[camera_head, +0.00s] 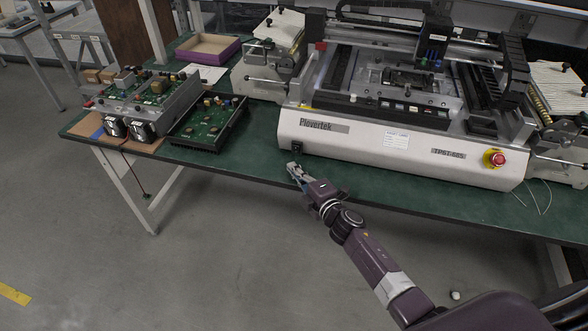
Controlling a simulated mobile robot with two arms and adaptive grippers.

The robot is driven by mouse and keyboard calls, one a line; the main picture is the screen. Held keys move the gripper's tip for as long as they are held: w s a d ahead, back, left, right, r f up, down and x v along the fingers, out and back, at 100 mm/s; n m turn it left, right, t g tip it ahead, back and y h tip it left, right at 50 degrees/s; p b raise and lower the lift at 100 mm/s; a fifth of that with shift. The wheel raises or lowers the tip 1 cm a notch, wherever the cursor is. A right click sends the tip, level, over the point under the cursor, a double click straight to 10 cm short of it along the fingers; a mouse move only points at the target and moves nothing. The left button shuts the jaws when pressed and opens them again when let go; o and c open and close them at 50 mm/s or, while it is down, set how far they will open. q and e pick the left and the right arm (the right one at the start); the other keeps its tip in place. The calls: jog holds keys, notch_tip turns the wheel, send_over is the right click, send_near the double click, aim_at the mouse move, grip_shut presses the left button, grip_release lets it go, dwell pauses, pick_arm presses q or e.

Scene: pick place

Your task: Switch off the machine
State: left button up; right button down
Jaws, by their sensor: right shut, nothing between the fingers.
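The machine (400,149), a long white and grey unit labelled "Plovertek", stands on the green bench. A small black switch (297,147) is on its front panel near the left end; whether it is on or off is too small to tell. A red emergency button (497,158) on a yellow ring is near the right end of the front. My right gripper (292,167) is shut and empty, just below and in front of the black switch, close to the machine's front. Whether it touches the machine cannot be told. My left gripper is not in view.
The green bench (235,164) has a clear strip along its front edge. Circuit boards in trays (210,122) and electronic units (140,107) stand to the left. A purple box (207,48) is behind them.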

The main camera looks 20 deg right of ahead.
jog(key=s, duration=0.3)
jog(key=shift+s+d+f, duration=0.15)
jog(key=shift+s+f, duration=0.05)
jog(key=shift+s, duration=0.05)
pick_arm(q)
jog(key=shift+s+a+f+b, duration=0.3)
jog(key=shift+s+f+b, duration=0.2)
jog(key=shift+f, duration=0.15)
pick_arm(e)
jog(key=v, duration=0.6)
jog(key=shift+s+d+f, duration=0.2)
jog(key=shift+s+f, duration=0.05)
jog(key=shift+f, duration=0.55)
